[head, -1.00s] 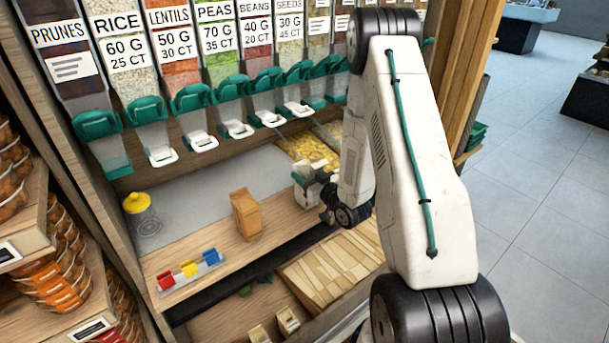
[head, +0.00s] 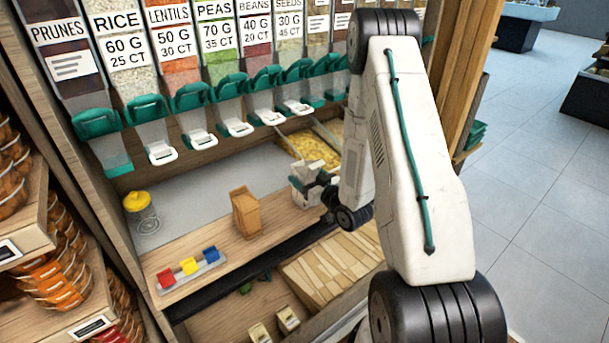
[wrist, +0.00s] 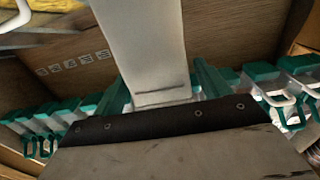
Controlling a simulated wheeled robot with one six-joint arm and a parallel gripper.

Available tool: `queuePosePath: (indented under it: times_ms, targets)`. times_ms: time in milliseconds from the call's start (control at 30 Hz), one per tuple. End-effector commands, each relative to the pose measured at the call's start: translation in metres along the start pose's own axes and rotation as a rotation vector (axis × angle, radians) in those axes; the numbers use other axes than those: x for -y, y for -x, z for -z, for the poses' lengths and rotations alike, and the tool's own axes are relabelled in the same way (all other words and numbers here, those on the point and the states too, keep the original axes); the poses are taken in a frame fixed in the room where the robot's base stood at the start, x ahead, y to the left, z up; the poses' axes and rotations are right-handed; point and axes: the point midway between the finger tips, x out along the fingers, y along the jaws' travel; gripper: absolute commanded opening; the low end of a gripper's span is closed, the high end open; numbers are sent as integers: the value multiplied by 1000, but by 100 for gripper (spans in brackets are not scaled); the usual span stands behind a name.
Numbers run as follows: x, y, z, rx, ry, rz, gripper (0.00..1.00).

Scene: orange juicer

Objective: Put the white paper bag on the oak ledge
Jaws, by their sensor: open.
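A plain white, flat-sided thing, which looks like the white paper bag (wrist: 155,45), lies between the two green fingers of my gripper (wrist: 160,78) in the wrist view. The fingers are open on either side of it; contact cannot be told. In the head view a pale shape (head: 304,170) shows at my gripper (head: 318,182), above the right part of the oak ledge (head: 205,255). My arm hides part of this area. I cannot tell whether the bag's base rests on the ledge.
A brown paper bag (head: 246,213) stands mid-ledge, left of my gripper. A rack of coloured clips (head: 188,268) and a yellow-lidded jar (head: 141,212) are further left. Green-handled dispensers (head: 233,105) hang above. A yellow-filled bin (head: 312,148) lies behind.

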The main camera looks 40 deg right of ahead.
Motion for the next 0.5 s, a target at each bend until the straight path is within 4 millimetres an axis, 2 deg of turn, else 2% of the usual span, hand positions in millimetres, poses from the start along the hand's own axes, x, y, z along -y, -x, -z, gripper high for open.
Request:
queuePosePath:
  times_ms: [300,500]
  targets:
    - [-2,70,0,2,-3,-6,75]
    - [-1,98,0,0,0,-3,75]
